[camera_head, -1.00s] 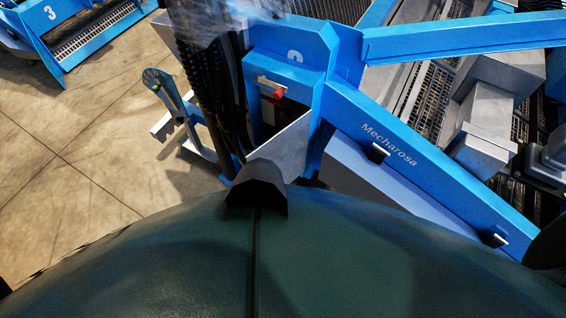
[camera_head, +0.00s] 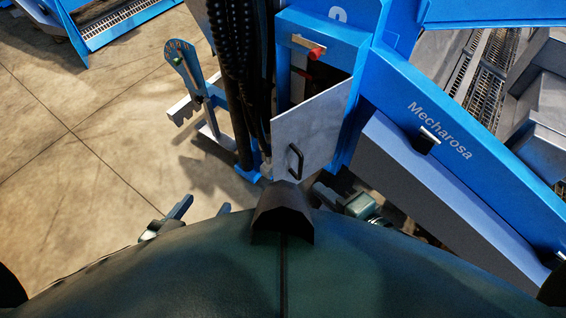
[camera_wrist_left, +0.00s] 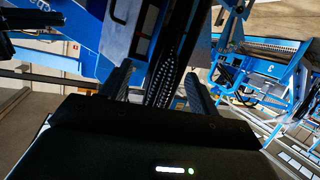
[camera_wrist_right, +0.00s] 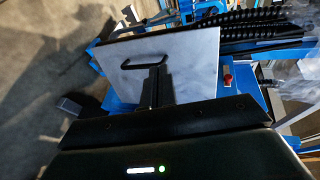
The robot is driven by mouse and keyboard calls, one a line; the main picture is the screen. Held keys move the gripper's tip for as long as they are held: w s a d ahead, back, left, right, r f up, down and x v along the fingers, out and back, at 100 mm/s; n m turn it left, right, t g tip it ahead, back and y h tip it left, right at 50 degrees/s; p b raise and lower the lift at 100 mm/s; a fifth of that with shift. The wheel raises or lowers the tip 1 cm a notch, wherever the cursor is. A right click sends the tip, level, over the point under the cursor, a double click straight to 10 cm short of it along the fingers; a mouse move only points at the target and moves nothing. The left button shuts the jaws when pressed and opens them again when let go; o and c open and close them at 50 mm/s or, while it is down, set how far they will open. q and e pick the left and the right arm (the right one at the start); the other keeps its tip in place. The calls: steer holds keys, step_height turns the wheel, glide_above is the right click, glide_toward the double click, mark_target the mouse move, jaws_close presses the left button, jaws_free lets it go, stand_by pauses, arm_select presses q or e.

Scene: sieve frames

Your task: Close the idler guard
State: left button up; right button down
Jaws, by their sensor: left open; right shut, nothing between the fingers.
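The idler guard looks to be the pale grey panel (camera_head: 318,118) hinged on the blue machine housing (camera_head: 330,45). It stands swung out, with a dark opening beside it. Its black handle (camera_head: 295,161) faces me. In the right wrist view the panel (camera_wrist_right: 198,62) and handle (camera_wrist_right: 143,63) lie ahead of my right gripper (camera_wrist_right: 157,75). That gripper is shut and empty, its tips close to the handle; contact cannot be told. My left gripper (camera_head: 202,210) is open and empty, low and left of the panel. Its spread fingers show in the left wrist view (camera_wrist_left: 160,82).
A red knob (camera_head: 317,53) sits on the housing above the opening. Black corrugated hoses (camera_head: 238,50) hang left of the panel. A blue lever plate (camera_head: 184,65) stands further left. A blue Mecharosa beam (camera_head: 440,130) runs along the right.

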mark_target(277, 151)
steer(key=x, duration=0.4)
steer(key=b+x, duration=0.1)
steer(key=x, duration=0.3)
steer(key=b+x, duration=0.1)
steer(key=x, duration=0.3)
steer(key=shift+w+r, duration=0.15)
steer(key=shift+r, duration=0.2)
arm_select(q)
steer(key=shift+f+t, duration=0.15)
steer(key=shift+t, duration=0.15)
arm_select(e)
steer(key=shift+w+a, duration=0.35)
steer(key=shift+w, duration=0.05)
arm_select(q)
steer(key=shift+a, duration=0.2)
arm_select(e)
steer(key=shift+w, duration=0.1)
